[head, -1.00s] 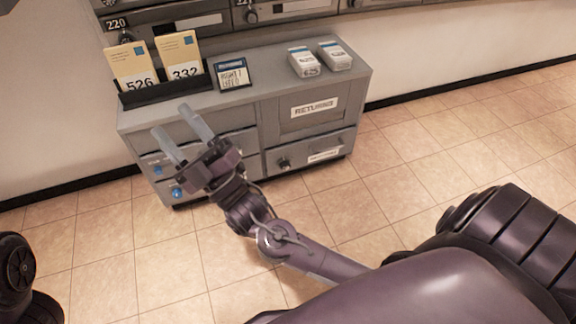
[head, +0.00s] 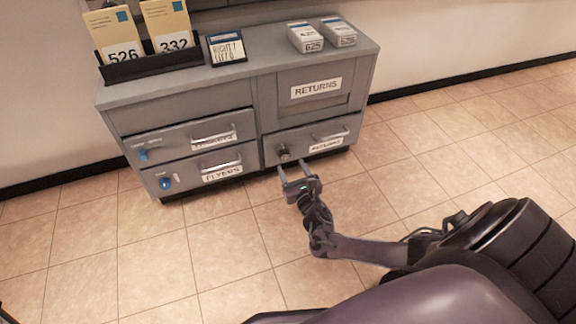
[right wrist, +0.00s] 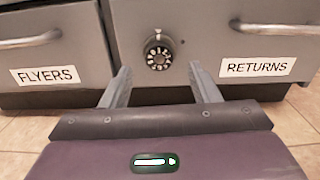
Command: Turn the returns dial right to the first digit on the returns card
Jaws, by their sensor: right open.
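The returns dial (head: 284,153) is a dark round knob on the left part of the lower right drawer front, labelled RETURNS. In the right wrist view the dial (right wrist: 158,54) shows pale marks around its face, too small to read. My right gripper (head: 293,170) is open and empty, just in front of and below the dial, apart from it. In the right wrist view its fingers (right wrist: 160,82) stand to either side below the dial. A small dark-framed card (head: 227,48) with handwriting, partly legible as "RIGHT", stands on the cabinet top. My left gripper is out of view.
A black holder (head: 150,66) on the cabinet top bears cards reading 526 and 332. Two small white boxes (head: 308,36) stand at the top right. A FLYERS drawer (head: 205,172) with a blue knob is at the left. The tiled floor in front is clear.

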